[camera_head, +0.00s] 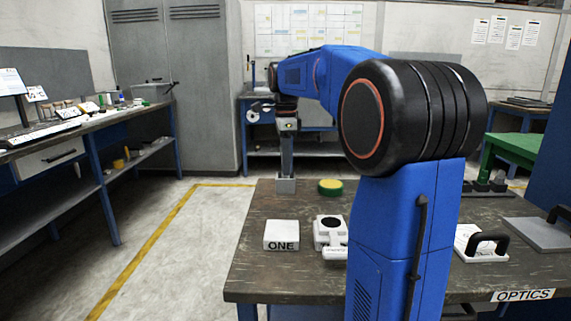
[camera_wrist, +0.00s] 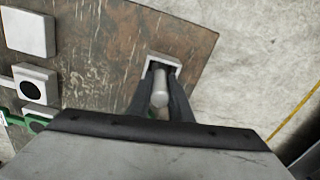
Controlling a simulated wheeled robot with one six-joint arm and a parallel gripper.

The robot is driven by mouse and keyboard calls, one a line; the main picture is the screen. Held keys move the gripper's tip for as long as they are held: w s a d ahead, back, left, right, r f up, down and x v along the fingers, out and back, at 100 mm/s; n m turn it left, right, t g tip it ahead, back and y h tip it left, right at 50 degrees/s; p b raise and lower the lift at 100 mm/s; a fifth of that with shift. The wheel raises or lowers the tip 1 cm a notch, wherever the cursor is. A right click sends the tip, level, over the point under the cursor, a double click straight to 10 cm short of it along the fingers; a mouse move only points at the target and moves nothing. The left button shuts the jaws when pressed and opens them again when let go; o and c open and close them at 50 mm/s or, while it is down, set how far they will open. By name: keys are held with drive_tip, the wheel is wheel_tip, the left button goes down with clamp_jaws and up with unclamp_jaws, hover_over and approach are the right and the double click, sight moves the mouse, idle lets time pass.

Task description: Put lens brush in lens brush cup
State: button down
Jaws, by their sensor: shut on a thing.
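My gripper (camera_head: 287,140) points straight down over the far left corner of the table. In the wrist view its two dark fingers (camera_wrist: 160,92) are shut on the lens brush (camera_wrist: 160,86), a light grey rounded handle. The lens brush cup (camera_wrist: 151,63) is a small pale square holder right at the fingertips, dark inside. It also shows in the head view as a grey block (camera_head: 286,186) directly below my gripper. The brush's lower end is hidden, so I cannot tell how deep it sits in the cup.
On the table (camera_head: 262,213) stand a white block marked ONE (camera_head: 281,234), a white piece with a dark round opening (camera_head: 330,227) and a yellow-green round object (camera_head: 330,187). A handled grey plate (camera_head: 535,234) lies at right. Floor left of the table is clear.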

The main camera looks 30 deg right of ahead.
drive_tip(key=shift+f, duration=0.15)
drive_tip(key=c, duration=1.6)
unclamp_jaws()
wheel_tip(320, 180, up, 12)
drive_tip(key=shift+r, duration=0.15)
